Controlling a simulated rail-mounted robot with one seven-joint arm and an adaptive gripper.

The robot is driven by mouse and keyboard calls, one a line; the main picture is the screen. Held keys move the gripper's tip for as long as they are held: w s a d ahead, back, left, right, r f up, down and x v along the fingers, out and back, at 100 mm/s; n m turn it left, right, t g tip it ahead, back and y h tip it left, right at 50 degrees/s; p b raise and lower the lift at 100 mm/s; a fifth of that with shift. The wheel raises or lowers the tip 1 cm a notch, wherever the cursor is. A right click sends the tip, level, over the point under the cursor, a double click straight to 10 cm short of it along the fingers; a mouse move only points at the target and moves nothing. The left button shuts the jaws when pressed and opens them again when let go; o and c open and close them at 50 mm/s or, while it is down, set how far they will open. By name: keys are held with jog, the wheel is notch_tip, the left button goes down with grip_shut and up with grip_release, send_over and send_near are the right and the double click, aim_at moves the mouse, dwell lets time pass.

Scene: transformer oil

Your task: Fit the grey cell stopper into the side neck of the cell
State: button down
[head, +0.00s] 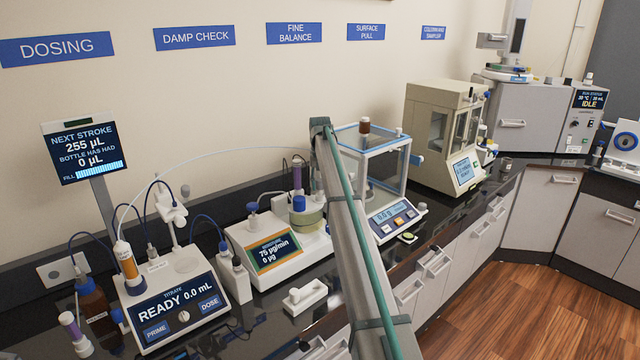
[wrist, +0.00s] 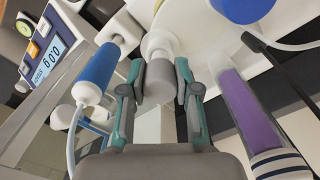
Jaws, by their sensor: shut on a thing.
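In the wrist view my gripper (wrist: 160,78) is shut on the grey cell stopper (wrist: 160,90), a plain grey cylinder between the two fingertips. A pale, round side neck (wrist: 159,42) lies just beyond the stopper and in line with it. Whether the stopper touches or enters the neck I cannot tell. In the head view the cell (head: 309,218) is a round vessel with yellowish contents on the damp check instrument (head: 270,246), partly covered by my arm. My gripper and the stopper are hidden behind my arm there.
A glass-sided balance (head: 372,180) stands right of the cell. The dosing unit (head: 170,300) stands left.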

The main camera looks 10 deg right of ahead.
aim_at(320, 180)
jog(key=shift+f, duration=0.85)
jog(key=c, duration=0.8)
grip_release()
jog(key=shift+o, duration=0.2)
notch_tip(320, 180, up, 8)
jog(key=shift+f, duration=0.25)
